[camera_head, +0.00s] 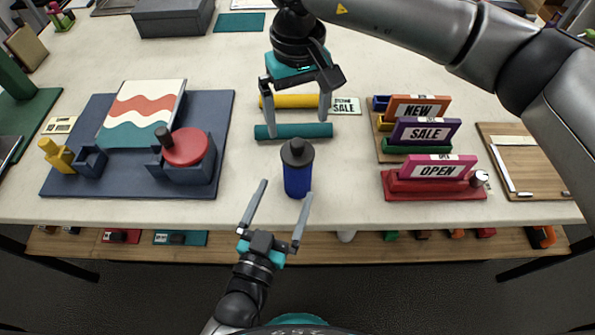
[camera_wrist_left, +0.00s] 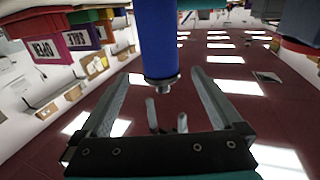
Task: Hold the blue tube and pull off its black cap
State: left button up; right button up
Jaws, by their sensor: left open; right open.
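The blue tube (camera_head: 298,182) stands upright near the table's front edge, with its black cap (camera_head: 297,152) on top. My left gripper (camera_head: 286,187) is open at the front of the tube, its fingertips to either side of it. In the left wrist view the tube (camera_wrist_left: 158,40) appears upside down, lined up between the open fingers (camera_wrist_left: 166,72); a small grey knob shows at its end. I cannot tell how deep it sits between them. My right gripper (camera_head: 297,118) is open and empty, above and behind the cap.
A teal roll (camera_head: 293,131) and a yellow roll (camera_head: 290,101) lie behind the tube. A dark blue board (camera_head: 225,125) with a red disc (camera_head: 187,147) is on the left. The OPEN sign (camera_head: 437,171) and other signs stand on the right. Bare table surrounds the tube.

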aim_at(301, 152)
pick_arm(q)
jog(key=x, duration=1.1)
jog(key=shift+w+d+f, duration=0.1)
jog(key=shift+w+d, duration=0.05)
jog(key=shift+w, duration=0.15)
grip_shut()
dwell(0.4)
